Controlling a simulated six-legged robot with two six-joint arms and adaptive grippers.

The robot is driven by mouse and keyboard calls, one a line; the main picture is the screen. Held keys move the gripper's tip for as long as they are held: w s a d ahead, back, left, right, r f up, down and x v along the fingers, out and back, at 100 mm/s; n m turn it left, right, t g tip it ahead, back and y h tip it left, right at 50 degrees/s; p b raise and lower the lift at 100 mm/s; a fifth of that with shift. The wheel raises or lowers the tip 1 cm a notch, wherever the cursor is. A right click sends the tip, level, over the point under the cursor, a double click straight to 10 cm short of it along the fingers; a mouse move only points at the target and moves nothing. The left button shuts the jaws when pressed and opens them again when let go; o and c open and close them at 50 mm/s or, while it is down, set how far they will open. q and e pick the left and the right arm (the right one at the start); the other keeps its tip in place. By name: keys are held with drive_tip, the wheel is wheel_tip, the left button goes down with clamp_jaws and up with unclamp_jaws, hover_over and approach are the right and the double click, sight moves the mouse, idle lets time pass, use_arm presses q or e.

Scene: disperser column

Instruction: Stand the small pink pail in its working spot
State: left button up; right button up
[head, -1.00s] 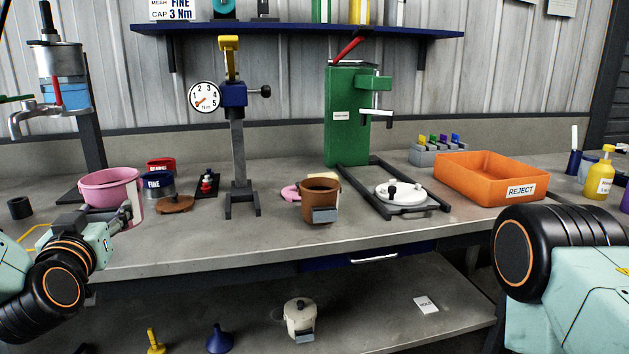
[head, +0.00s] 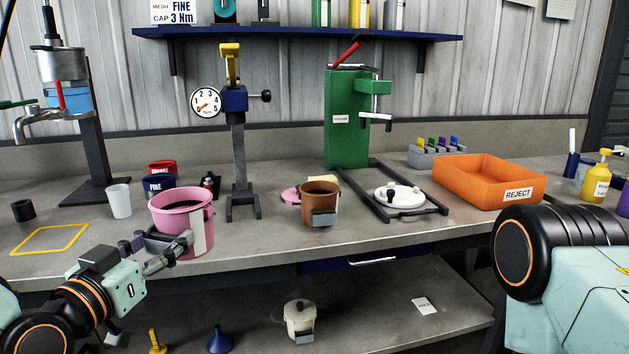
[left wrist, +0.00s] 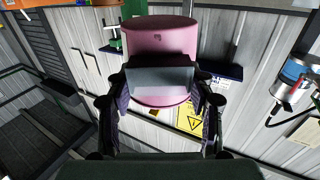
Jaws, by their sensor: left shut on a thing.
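The pink pail (head: 190,222) is upright near the bench's front edge, left of centre in the head view, with dark contents showing at its top. My left gripper (head: 172,246) is shut on the pail's grey grip block, on its near side. The left wrist view shows the pail (left wrist: 160,35) and the grey block (left wrist: 160,79) between my fingers. I cannot tell whether its bottom touches the bench. A yellow square outline (head: 48,240) lies bare on the bench to its left. My right gripper is out of view; only that arm shows.
A white cup (head: 119,201) stands between the outline and the pail, near the tapped column (head: 63,66). The blue FINE tub (head: 159,187) is behind the pail. A gauge stand (head: 238,150), brown pail (head: 320,204) and green press (head: 346,118) stand farther right.

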use_arm(q)
drive_tip(key=s+d+f+m+h+p, duration=0.1)
drive_tip(key=s+d+f+h, duration=0.1)
drive_tip(key=s+f, duration=0.3)
drive_tip(key=s+d+f+m+g+h+p, duration=0.1)
drive_tip(key=s+d+f+m+h, duration=0.1)
drive_tip(key=s+f, duration=0.3)
wheel_tip(320, 180, down, 4)
drive_tip(key=shift+s+d+r+g, duration=0.1)
drive_tip(key=shift+s+d+g, duration=0.2)
drive_tip(key=shift+d, duration=0.45)
drive_tip(key=shift+w, duration=0.1)
